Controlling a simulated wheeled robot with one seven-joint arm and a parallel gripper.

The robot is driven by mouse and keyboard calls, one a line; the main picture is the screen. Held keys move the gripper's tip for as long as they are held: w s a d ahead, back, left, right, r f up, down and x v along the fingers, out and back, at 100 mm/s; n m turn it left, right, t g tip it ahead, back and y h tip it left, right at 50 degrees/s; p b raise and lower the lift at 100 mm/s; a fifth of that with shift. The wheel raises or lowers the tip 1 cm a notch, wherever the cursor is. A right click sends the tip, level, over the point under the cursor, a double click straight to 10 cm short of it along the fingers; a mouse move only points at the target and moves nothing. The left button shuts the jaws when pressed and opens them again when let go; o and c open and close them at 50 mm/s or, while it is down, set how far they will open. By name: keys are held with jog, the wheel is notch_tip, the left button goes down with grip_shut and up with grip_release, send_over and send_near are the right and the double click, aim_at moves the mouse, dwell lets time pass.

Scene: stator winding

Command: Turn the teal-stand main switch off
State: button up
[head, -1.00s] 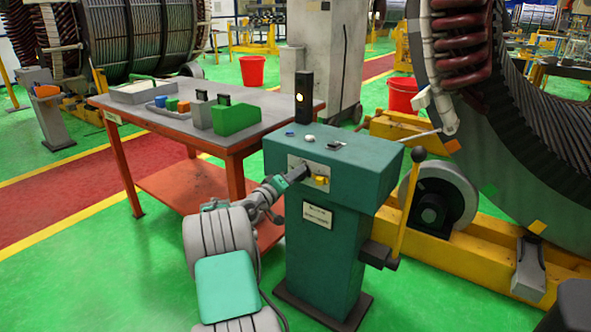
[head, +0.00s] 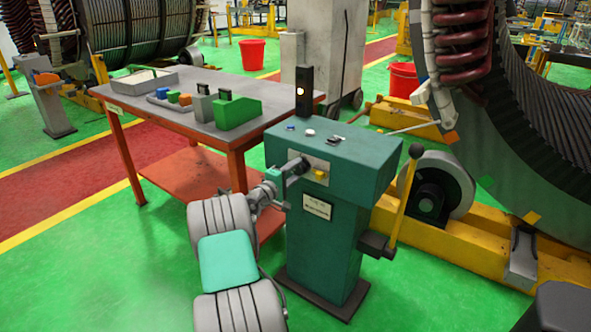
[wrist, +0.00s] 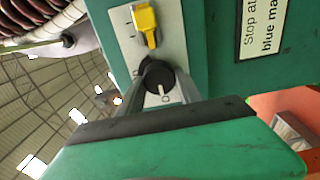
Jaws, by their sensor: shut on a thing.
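The teal stand (head: 330,225) stands upright in the middle of the head view. A pale switch plate (head: 318,165) is on its front face. In the wrist view, the black round knob (wrist: 160,78) with a white pointer mark sits on this plate (wrist: 120,22). A yellow part (wrist: 147,24) is beside the knob on the plate. My gripper (wrist: 157,82) is shut on the knob, one finger on each side. In the head view my gripper (head: 295,171) reaches the plate from the left and hides most of the knob.
A yellow-handled lever (head: 404,205) rises at the stand's right. A grey-topped table (head: 190,122) with trays and blocks is behind left.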

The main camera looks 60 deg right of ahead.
dwell(0.3)
jog(key=o, duration=1.4)
jog(key=shift+c, duration=0.2)
jog(key=w+a, duration=0.1)
jog(key=a, duration=0.6)
jog(key=shift+a+p, duration=0.3)
jog(key=shift+a, duration=0.1)
jog(key=shift+w, duration=0.1)
